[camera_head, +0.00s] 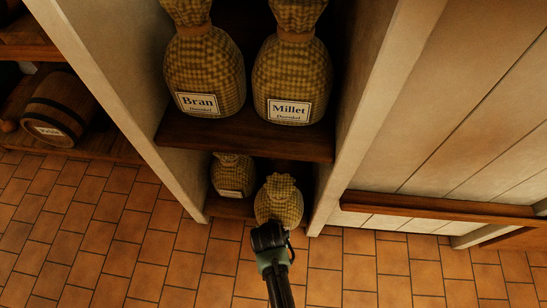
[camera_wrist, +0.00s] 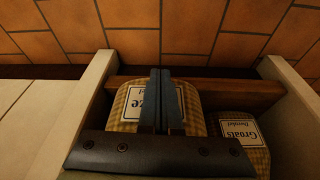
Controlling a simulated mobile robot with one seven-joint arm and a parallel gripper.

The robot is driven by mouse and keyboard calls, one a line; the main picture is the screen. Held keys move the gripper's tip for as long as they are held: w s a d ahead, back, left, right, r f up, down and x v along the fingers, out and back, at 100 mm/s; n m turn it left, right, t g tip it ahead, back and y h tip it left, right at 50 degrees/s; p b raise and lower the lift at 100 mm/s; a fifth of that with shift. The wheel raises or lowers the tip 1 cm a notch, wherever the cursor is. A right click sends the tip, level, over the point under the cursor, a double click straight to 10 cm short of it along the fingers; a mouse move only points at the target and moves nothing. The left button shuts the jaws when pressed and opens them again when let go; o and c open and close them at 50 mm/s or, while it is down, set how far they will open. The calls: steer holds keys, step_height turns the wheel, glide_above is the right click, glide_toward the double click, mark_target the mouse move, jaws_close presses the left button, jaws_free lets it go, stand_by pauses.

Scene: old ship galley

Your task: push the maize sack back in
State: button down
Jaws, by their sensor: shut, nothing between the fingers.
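The maize sack (camera_head: 279,197) is a small checked, tied sack at the right front of the low shelf, standing further forward than the sack to its left. In the upside-down wrist view its label, ending in "ze", shows in part on the maize sack (camera_wrist: 130,108); the fingers hide the rest. My gripper (camera_head: 269,232) is in front of the sack's lower part in the head view. In the wrist view the two dark fingers of my gripper (camera_wrist: 161,72) are together, empty, and overlap the sack's front. I cannot tell whether they touch it.
The Groats sack (camera_wrist: 240,132) stands beside it, further back. A wooden shelf (camera_head: 235,140) above holds the Bran sack (camera_head: 205,75) and Millet sack (camera_head: 290,80). Pale upright panels (camera_head: 360,100) bound the bay closely. The tiled floor (camera_head: 130,240) in front is clear.

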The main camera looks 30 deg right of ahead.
steer(key=w+d, duration=0.2)
steer(key=w+d+b, duration=0.1)
steer(key=w, duration=0.1)
steer(key=w+d, duration=0.2)
steer(key=w, duration=0.1)
steer(key=shift+w+d, duration=0.1)
steer(key=shift+d, duration=0.25)
steer(key=shift+a, duration=0.1)
